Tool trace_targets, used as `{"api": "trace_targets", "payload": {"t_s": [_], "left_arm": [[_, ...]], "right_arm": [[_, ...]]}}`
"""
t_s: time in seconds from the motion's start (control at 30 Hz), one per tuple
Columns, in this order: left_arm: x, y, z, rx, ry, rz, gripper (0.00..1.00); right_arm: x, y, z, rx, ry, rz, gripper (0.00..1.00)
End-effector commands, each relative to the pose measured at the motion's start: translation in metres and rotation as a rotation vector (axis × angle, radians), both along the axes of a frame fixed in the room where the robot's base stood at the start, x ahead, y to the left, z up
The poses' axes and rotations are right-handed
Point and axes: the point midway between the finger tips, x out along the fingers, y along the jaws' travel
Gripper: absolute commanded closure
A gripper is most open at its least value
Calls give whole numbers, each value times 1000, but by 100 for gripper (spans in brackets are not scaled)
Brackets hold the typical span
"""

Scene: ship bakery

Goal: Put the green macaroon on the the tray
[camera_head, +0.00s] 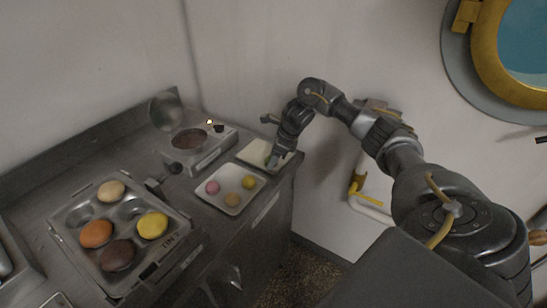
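My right gripper (273,160) points down at the right edge of a small white square dish (252,149) at the back right of the counter. A small greenish patch shows at its fingertips, perhaps the green macaroon, but it is mostly hidden and too small to be sure. I cannot tell whether the fingers are closed on it. A white tray (213,200) lies just in front of the dish, holding a pink macaroon (212,187), a yellow macaroon (249,182) and a tan macaroon (232,199). My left gripper is not in view.
A metal muffin pan (75,214) with several coloured round pieces sits at the left. A metal appliance with a round well (190,140) and raised lid stands behind the white tray. The wall rises close behind the dish.

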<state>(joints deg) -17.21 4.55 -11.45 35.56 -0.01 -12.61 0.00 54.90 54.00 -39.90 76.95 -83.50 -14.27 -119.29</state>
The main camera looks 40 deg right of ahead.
Motion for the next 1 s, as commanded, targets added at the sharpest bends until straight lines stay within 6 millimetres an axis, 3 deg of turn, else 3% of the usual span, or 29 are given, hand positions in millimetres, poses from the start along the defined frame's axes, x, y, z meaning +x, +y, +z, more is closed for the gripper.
{"api": "trace_targets", "payload": {"t_s": [0.33,0.7,1.0], "left_arm": [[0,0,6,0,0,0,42],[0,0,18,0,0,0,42],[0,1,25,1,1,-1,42]], "right_arm": [[-2,-3,13,-2,-3,0,52],[-25,-21,85,-3,-5,0,52],[-36,-28,113,-1,-1,0,52]]}}
